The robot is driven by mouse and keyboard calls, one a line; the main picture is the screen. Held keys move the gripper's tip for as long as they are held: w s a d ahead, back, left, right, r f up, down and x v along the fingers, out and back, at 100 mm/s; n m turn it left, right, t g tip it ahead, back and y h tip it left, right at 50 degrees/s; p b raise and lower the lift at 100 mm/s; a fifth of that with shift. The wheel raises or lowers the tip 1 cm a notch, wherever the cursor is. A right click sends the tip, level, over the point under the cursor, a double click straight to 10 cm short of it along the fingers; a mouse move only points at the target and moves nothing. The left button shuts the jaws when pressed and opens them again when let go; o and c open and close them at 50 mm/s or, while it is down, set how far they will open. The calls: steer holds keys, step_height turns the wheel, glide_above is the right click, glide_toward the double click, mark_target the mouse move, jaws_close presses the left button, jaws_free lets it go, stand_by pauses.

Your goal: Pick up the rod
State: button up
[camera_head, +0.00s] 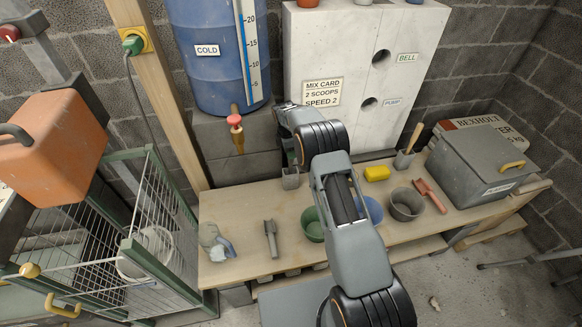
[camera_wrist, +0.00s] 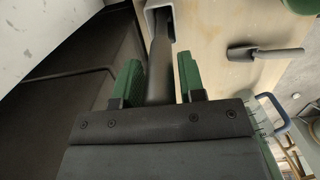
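A grey rod (camera_wrist: 160,62) stands in a square grey holder (camera_wrist: 151,14) in the wrist view. The holder also shows in the head view (camera_head: 290,180), at the back edge of the bench. My gripper (camera_wrist: 162,68) points down over the holder, with its two green fingers on either side of the rod's upper part. Narrow gaps show between rod and fingers near the palm. At the fingertips I cannot tell whether they touch. The rod's lower end is hidden in the holder. In the head view my wrist and arm hide most of the gripper.
A green bowl (camera_head: 313,226), a grey bucket (camera_head: 406,205) and a yellow sponge (camera_head: 377,173) stand rightward. A blue barrel (camera_head: 212,75) and white panel (camera_head: 335,45) rise behind.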

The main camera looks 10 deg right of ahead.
steer(key=c, duration=0.6)
steer(key=shift+r, duration=0.2)
